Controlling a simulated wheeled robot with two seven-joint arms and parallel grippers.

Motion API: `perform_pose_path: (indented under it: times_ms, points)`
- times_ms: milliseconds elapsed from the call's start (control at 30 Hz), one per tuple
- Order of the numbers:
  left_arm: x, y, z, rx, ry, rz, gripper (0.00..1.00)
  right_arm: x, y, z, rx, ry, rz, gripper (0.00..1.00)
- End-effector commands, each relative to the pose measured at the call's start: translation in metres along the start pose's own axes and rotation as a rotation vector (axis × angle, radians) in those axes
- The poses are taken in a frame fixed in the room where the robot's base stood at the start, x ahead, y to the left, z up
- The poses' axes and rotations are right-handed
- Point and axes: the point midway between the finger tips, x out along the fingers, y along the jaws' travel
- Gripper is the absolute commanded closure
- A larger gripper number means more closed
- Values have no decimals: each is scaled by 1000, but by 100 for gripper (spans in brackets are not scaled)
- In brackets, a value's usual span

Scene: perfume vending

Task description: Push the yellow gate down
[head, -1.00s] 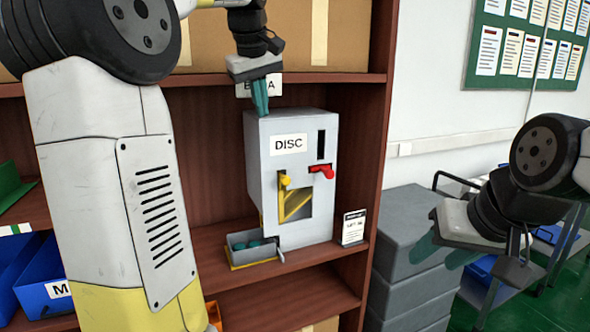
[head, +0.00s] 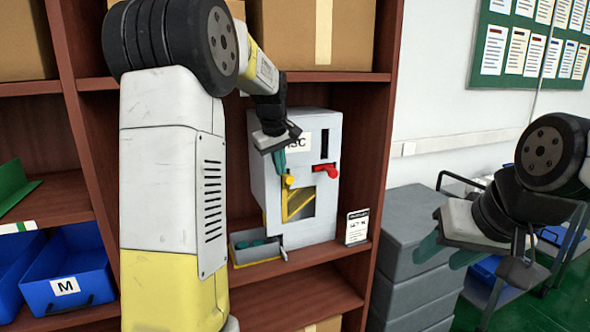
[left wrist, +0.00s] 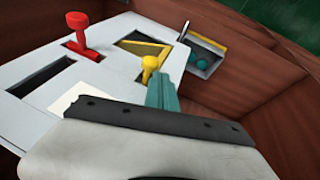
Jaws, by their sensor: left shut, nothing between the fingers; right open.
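The grey dispenser labelled DISC (head: 312,220) stands on a wooden shelf. Its yellow gate (head: 298,205) sits across the window in its front, with a yellow knob (head: 289,180) at the upper left; the knob also shows in the left wrist view (left wrist: 150,63). A red lever (head: 326,170) is to the right of the knob. My left gripper (head: 280,158) is shut and empty, just above the yellow knob in the head view; its teal fingertips (left wrist: 161,90) show close beside the knob. I cannot tell if they touch. My right gripper (head: 445,250) is open, away to the right.
A small tray (head: 258,260) with teal discs sits at the dispenser's lower left. A small sign (head: 356,227) stands at its right. Blue bins (head: 68,268) are at the left. Grey stacked boxes (head: 410,240) stand right of the shelf.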

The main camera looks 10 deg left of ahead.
Motion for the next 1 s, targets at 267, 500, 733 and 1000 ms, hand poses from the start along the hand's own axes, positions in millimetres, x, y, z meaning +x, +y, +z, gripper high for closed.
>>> perform_pose_path:
  times_ms: [267, 500, 733, 1000]
  points:
    - [12, 7, 3, -1, 0, 0, 100, 0, 0, 0, 0, 0, 0, 53]
    - [12, 7, 3, 0, 0, 0, 100, 0, 0, 0, 0, 0, 0, 53]
    - [43, -2, 15, 0, -4, -4, 100, 0, 0, 0, 0, 0, 0, 53]
    - [80, -12, 27, -1, -1, -1, 100, 0, 0, 0, 0, 0, 0, 53]
